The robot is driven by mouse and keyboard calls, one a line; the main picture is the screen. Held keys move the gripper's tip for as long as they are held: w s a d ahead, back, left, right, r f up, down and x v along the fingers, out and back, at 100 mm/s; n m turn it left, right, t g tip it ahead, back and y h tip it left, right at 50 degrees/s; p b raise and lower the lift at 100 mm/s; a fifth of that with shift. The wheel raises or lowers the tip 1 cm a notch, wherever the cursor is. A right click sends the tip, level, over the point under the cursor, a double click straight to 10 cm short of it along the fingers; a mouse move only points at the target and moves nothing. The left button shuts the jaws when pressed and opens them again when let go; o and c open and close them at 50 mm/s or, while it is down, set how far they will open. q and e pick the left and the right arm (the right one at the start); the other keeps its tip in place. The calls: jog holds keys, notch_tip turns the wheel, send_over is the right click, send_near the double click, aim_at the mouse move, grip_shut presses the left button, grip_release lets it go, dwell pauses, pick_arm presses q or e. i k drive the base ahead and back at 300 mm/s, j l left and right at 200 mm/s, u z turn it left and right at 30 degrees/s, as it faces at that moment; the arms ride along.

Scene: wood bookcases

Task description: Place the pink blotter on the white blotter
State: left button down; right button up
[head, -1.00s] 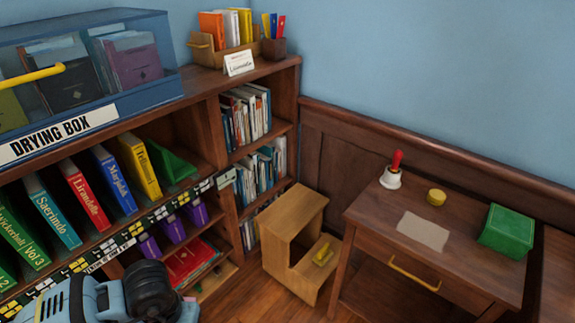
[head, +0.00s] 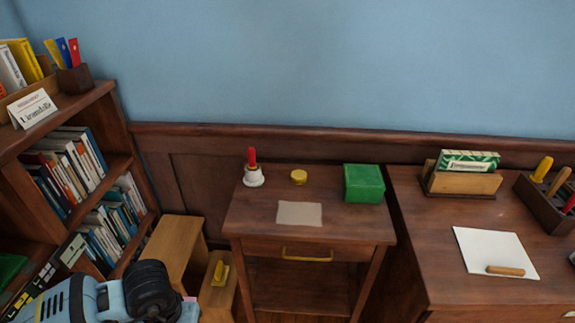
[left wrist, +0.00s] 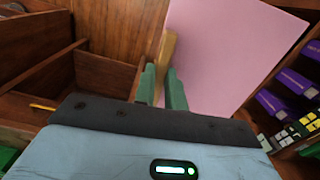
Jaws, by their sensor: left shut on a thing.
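The pink blotter (left wrist: 225,50) is a flat pink sheet with a light wooden grip bar (left wrist: 168,52). My left gripper (left wrist: 162,82) has its green fingers shut on that bar, and the sheet extends beyond the fingers in the left wrist view. In the head view my left arm is at the lower left and its fingers are hidden. The white blotter (head: 488,248) lies flat on the right desk (head: 410,225), with a wooden bar (head: 505,271) near its front edge. The two blotters are well apart. My right gripper is not in view.
A small table (head: 240,215) holds a bell (head: 253,176), a yellow tin (head: 299,177), a beige sheet (head: 299,214) and a green box (head: 364,184). A card holder (head: 462,183) and a tool tray (head: 543,203) stand behind the white blotter. A step stool (head: 172,245) is left.

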aim_at(491, 249)
jog(key=i+j+z, duration=0.1)
jog(key=z, duration=0.35)
jog(key=j+z, duration=0.15)
jog(key=z, duration=0.25)
jog(key=j+z, duration=0.2)
jog(key=z, duration=0.25)
jog(key=i+j+z, duration=0.1)
jog(key=z, duration=0.35)
jog(key=j+z, duration=0.25)
jog(key=z, duration=0.15)
